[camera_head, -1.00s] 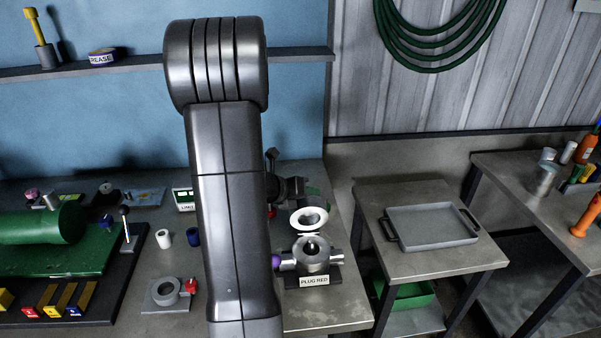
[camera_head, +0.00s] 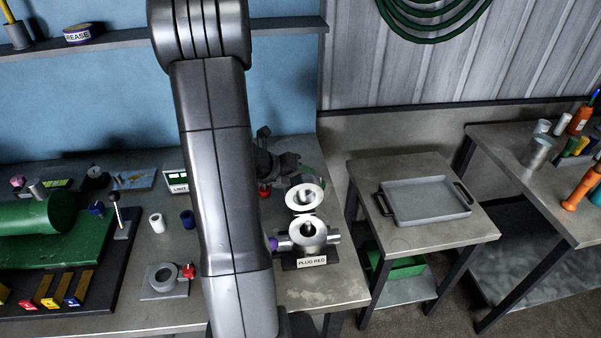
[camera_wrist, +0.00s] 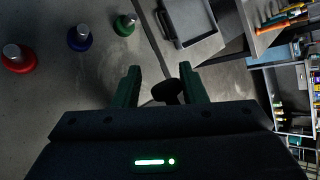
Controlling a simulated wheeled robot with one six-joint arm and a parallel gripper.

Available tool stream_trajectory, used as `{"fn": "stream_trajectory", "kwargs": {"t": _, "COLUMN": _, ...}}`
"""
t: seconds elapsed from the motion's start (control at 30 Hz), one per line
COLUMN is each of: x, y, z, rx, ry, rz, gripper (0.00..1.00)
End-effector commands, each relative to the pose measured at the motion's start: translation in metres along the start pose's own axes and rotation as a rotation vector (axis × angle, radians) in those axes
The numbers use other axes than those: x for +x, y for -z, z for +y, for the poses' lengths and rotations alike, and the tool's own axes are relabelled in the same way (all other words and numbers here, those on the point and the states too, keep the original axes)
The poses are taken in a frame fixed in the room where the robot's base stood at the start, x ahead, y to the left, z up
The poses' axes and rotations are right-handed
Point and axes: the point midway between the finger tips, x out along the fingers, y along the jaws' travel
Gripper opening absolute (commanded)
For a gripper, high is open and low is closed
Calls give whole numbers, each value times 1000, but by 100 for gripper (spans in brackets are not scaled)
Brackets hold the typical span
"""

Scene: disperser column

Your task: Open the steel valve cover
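The steel valve (camera_head: 325,239) stands on a base labelled PLUG RED near the right end of the bench. Its round steel cover (camera_head: 305,195) is tilted up behind the body, and the dark bore of the body shows. My gripper (camera_head: 308,174) is just behind the raised cover in the head view, partly hidden by my arm and the cover. In the wrist view, my gripper (camera_wrist: 160,85) has its two green fingers apart. A dark rounded shape (camera_wrist: 166,91) shows between or beyond them; I cannot tell what it is or whether they touch it.
Red (camera_wrist: 18,60), blue (camera_wrist: 79,38) and green (camera_wrist: 124,25) based plugs stand at left in the wrist view. A grey tray (camera_head: 425,202) lies on the side table to the right. A ring fixture (camera_head: 165,282) and a green machine (camera_head: 40,220) occupy the bench's left.

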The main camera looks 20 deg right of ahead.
Motion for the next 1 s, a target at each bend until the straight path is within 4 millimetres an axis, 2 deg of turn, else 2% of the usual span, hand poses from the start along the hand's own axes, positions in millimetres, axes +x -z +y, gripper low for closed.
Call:
{"fn": "stream_trajectory", "kwargs": {"t": 0.03, "x": 3, "y": 7, "z": 2, "rx": -3, "ry": -2, "rz": 14, "gripper": 44}}
{"fn": "stream_trajectory", "kwargs": {"t": 0.57, "x": -2, "y": 2, "z": -1, "rx": 0, "ry": 3, "rz": 3, "gripper": 45}}
{"fn": "stream_trajectory", "kwargs": {"t": 0.77, "x": -25, "y": 0, "z": 0, "rx": 0, "ry": 0, "rz": -1, "gripper": 45}}
{"fn": "stream_trajectory", "kwargs": {"t": 1.0, "x": -66, "y": 1, "z": 0, "rx": 0, "ry": -1, "rz": -1, "gripper": 45}}
